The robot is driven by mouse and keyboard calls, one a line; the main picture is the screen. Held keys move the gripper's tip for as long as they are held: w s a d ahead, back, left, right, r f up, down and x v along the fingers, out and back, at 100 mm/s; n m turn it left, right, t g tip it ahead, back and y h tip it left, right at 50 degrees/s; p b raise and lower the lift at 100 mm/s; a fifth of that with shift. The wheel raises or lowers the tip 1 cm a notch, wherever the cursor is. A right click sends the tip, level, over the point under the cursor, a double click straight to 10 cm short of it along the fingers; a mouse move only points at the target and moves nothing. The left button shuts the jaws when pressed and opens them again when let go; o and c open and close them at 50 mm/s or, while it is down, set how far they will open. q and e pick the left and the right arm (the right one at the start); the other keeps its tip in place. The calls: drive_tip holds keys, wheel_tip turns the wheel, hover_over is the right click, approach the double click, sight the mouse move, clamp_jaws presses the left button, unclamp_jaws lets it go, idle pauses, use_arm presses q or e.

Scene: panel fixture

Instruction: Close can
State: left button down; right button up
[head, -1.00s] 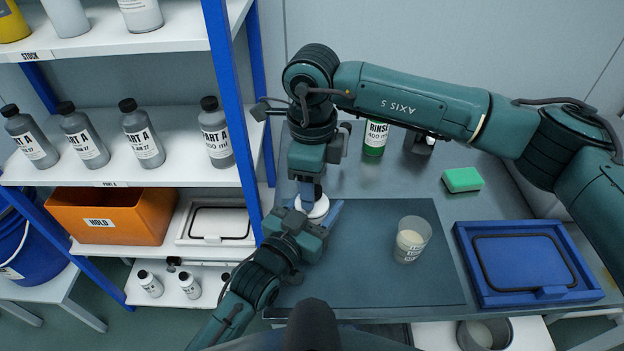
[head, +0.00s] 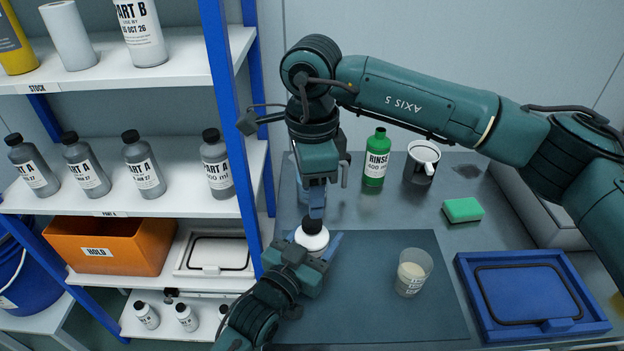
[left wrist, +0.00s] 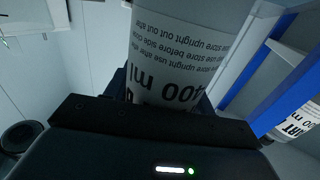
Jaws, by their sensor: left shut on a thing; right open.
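A white can (head: 311,239) stands upright at the mat's left edge, seen from above. A black cap (head: 312,224) sits at its top centre; I cannot tell how tightly it is seated. My left gripper (head: 310,250) is shut around the can's body from the front. In the left wrist view the can's white, printed "400 ml" label (left wrist: 175,65) shows upside down between the fingers; its top is out of sight there. My right gripper (head: 315,207) points down just above the cap, open; its fingertips overlap the cap's outline, so any contact is unclear.
A cup of pale liquid (head: 412,272) stands on the dark mat (head: 390,315). Behind are a green RINSE bottle (head: 376,160), a dark container (head: 421,165) and a green sponge (head: 463,210). A blue tray (head: 530,290) lies right. A shelf post (head: 228,120) stands close left.

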wheel_tip(320, 180, up, 2)
drive_tip(key=n, duration=0.6)
drive_tip(key=shift+n, duration=0.4)
hover_over(312, 251)
drive_tip(key=w, duration=0.3)
drive_tip(key=shift+f, duration=4)
drive_tip(key=c, duration=1)
drive_tip(key=o, duration=1.1)
drive_tip(key=shift+o, duration=0.2)
